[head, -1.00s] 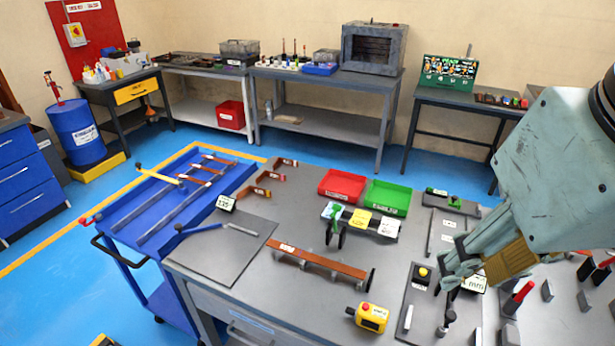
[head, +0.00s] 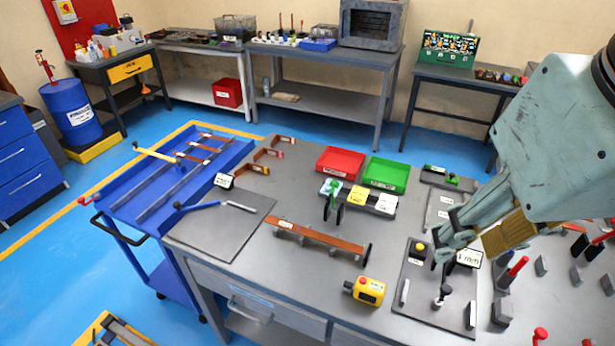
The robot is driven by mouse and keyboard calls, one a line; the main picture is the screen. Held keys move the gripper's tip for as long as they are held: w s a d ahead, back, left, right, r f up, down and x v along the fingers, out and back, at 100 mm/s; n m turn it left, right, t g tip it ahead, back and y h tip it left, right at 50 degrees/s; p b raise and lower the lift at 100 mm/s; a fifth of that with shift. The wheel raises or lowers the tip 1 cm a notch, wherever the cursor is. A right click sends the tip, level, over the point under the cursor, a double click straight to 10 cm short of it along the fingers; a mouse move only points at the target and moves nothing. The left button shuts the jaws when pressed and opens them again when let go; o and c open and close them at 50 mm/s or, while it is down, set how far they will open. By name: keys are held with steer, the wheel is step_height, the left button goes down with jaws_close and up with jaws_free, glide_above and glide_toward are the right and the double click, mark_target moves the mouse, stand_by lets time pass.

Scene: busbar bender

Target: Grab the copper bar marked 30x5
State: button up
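A long copper bar (head: 320,236) with a small white label lies across supports on the grey workbench (head: 236,285). Several thinner copper bars (head: 200,150) lie in the blue cart (head: 128,205) at the left. The size marks on the bars are too small to read, so I cannot tell which is 30x5. My gripper (head: 442,245) is over the right part of the bench, well right of all the bars. I see it from the side and nothing shows clearly between its fingers.
A red tray (head: 340,162) and a green tray (head: 386,174) sit at the bench's back. A yellow box with a red button (head: 366,290) stands at the front. A blue-handled tool (head: 200,205) lies on a dark plate. Black-and-red posts (head: 512,270) crowd the right.

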steer(key=shift+w, duration=0.1)
steer(key=n+g+p, duration=0.4)
steer(key=n+p, duration=0.4)
steer(key=n, duration=0.5)
glide_above(312, 233)
step_height(312, 233, down, 25)
steer(key=shift+f+b, duration=0.25)
steer(key=shift+b, duration=0.05)
steer(key=shift+f, duration=4.15)
